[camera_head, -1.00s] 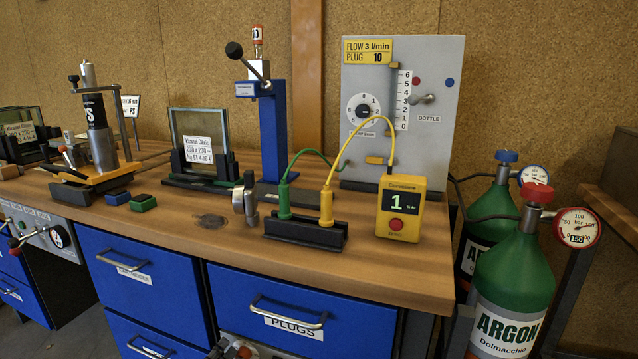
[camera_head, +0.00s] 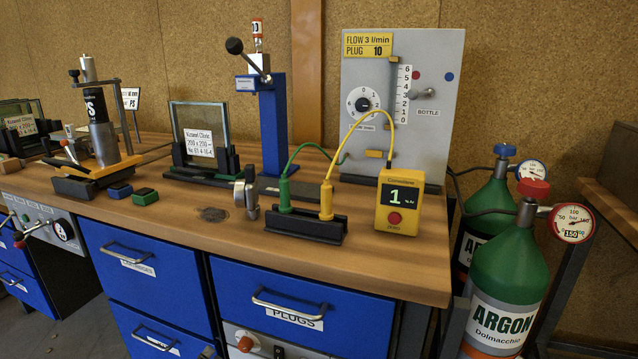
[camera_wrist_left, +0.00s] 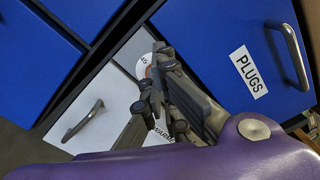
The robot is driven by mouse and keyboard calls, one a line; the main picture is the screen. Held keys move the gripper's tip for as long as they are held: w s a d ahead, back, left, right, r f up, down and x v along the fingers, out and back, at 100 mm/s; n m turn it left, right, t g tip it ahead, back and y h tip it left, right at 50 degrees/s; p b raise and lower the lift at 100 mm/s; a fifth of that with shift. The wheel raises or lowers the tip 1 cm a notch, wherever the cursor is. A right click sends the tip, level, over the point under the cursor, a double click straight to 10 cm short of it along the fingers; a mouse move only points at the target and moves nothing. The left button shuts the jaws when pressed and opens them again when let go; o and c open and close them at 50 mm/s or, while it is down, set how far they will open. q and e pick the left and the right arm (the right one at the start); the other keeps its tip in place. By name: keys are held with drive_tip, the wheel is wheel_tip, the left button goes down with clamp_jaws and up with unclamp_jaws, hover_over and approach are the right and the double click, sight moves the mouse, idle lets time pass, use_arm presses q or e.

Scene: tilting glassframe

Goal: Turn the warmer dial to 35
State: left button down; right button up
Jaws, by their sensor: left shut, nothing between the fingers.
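My left gripper (camera_wrist_left: 158,95) is shut and empty in the left wrist view. Its dark fingers are in front of a light grey panel under the PLUGS drawer. A white label partly reading "WARM" (camera_wrist_left: 163,130) shows behind the fingers. A white disc with a red part (camera_wrist_left: 147,66) sits on the panel just beyond the fingertips. The warmer dial cannot be made out clearly; the fingers cover part of the panel, and I cannot tell whether they touch it. In the head view only the panel's top (camera_head: 230,332) shows, with a red knob (camera_head: 245,343). My right gripper is not in view.
The blue PLUGS drawer (camera_head: 300,300) is above the panel, its handle (camera_head: 288,308) jutting out. A grey bar handle (camera_wrist_left: 82,121) sticks out from the panel's other side. Argon bottles (camera_head: 508,270) stand at the right. The bench top carries glass frames and a yellow meter (camera_head: 400,203).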

sight(245, 345)
use_arm(q)
drive_tip(key=w+m+b, duration=0.1)
drive_tip(key=m, duration=0.3)
drive_tip(key=w+d+m+b, duration=0.1)
drive_tip(key=w+m, duration=0.1)
drive_tip(key=m, duration=0.2)
drive_tip(key=w+d+m+b, duration=0.1)
drive_tip(key=w+m, duration=0.1)
drive_tip(key=m, duration=0.2)
drive_tip(key=shift+d+f, duration=0.15)
drive_tip(key=shift+d, duration=0.1)
drive_tip(key=shift+w+r, duration=0.15)
drive_tip(key=shift+r, duration=0.1)
idle(0.5)
drive_tip(key=shift+d, duration=0.25)
